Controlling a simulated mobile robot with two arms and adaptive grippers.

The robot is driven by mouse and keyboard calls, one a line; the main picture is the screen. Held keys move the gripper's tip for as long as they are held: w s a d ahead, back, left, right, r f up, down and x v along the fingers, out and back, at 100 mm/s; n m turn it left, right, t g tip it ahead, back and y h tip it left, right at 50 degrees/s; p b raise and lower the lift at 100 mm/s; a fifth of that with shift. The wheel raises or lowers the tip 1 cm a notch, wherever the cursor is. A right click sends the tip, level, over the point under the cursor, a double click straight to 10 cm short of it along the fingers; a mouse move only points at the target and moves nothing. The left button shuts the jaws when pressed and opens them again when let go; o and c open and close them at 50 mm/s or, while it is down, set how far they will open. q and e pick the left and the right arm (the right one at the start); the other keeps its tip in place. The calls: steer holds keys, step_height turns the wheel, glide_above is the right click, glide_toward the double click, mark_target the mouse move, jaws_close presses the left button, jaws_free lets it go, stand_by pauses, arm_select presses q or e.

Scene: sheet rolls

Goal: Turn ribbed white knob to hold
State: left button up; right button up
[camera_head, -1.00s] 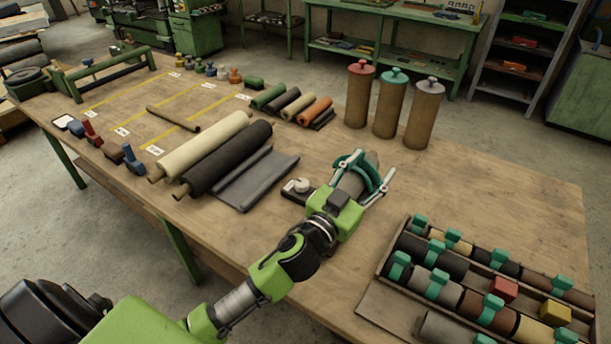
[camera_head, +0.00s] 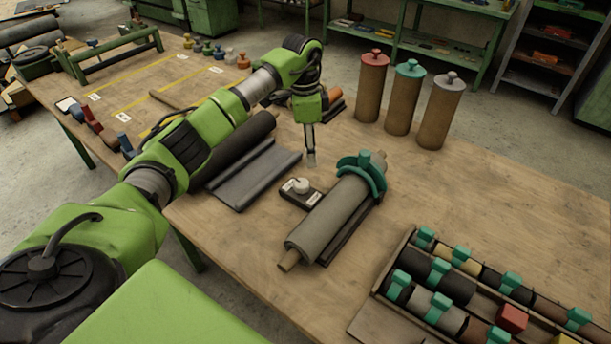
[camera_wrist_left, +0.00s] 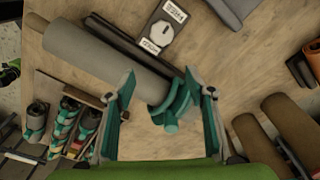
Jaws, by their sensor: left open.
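The white knob (camera_head: 301,185) sits on a small dark plate (camera_head: 290,196) beside the grey roll. In the left wrist view the knob (camera_wrist_left: 162,29) has a dark pointer line, with a white label at each end of its plate (camera_wrist_left: 148,33); the label text is too small to read surely. The grey roll (camera_head: 330,222) lies in a dark cradle, with a teal curved clamp (camera_head: 372,177) around its far end. My left gripper (camera_head: 311,160) points down, above and behind the knob, apart from it. In the wrist view its fingers (camera_wrist_left: 165,85) are spread and empty.
A black roll and dark sheet (camera_head: 255,178) lie left of the knob. Three upright brown rolls (camera_head: 404,105) stand behind. A divided tray (camera_head: 402,245) of rolls with teal clips is at the right front. Bare tabletop (camera_head: 480,190) lies right of the roll.

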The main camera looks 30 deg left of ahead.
mark_target(302, 182)
arm_select(q)
steer(key=shift+n+y, duration=0.3)
steer(key=shift+n, duration=0.2)
steer(key=f+p, duration=0.1)
steer(key=f, duration=0.3)
steer(key=a+f+p, duration=0.1)
steer(key=f, duration=0.3)
steer(key=s+a+f+p, duration=0.1)
steer(key=f, duration=0.3)
steer(key=shift+a, duration=0.1)
steer(key=shift+f, duration=0.35)
steer(key=shift+c, duration=0.3)
steer(key=c, duration=1)
